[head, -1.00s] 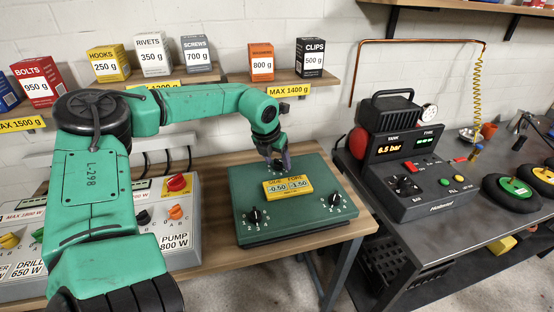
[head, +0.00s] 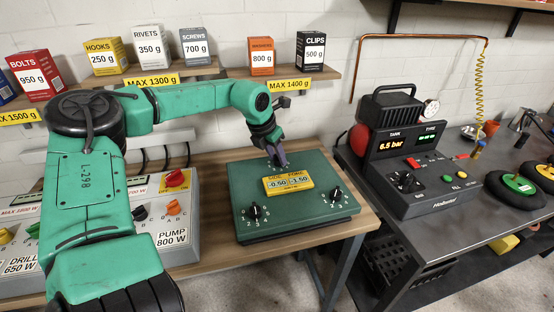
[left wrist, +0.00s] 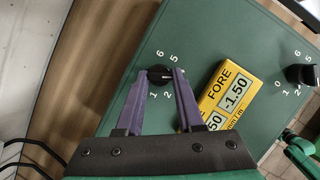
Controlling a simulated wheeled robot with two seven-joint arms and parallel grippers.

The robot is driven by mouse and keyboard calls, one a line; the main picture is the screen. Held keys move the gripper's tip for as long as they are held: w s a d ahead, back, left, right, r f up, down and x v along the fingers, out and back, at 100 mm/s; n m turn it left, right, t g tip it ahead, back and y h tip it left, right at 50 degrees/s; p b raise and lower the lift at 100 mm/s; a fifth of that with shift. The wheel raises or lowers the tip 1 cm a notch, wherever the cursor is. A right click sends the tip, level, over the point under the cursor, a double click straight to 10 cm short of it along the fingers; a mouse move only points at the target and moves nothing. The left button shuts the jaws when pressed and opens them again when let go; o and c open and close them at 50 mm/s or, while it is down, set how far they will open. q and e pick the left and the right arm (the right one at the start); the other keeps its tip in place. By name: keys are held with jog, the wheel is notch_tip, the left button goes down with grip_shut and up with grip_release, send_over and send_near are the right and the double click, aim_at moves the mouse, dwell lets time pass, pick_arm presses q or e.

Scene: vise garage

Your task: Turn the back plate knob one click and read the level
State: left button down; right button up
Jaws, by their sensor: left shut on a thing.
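The dark green plate (head: 315,211) lies on the wooden bench, with a yellow level (head: 289,183) on it reading SIDE -0.50 and FORE -1.50. The level is partly cut off in the left wrist view (left wrist: 228,99). My left gripper (head: 281,163) is at the plate's back edge, pointing down. The fingers mostly hide this knob in the head view. Two front knobs, left (head: 255,211) and right (head: 336,193), are untouched.
A control box (head: 176,240) with coloured knobs stands left of the plate. A compressor (head: 405,150) reading 6.5 bar sits on the grey bench at right. Shelves (head: 285,73) with labelled boxes hang behind. Bare bench shows in front of the plate.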

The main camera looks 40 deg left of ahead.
pick_arm(q)
jog(key=shift+a+m+h+b, duration=0.1)
jog(key=shift+m+h+b, duration=0.45)
jog(key=shift+m, duration=0.65)
jog(key=shift+w+a+m+h+b, duration=0.1)
jog(key=shift+m+h+b, duration=0.35)
jog(key=shift+m, duration=0.95)
jog(key=shift+r, duration=0.1)
jog(key=c, duration=0.5)
grip_release()
jog(key=shift+c, duration=0.2)
jog(key=v, duration=1.4)
jog(key=shift+r, duration=0.3)
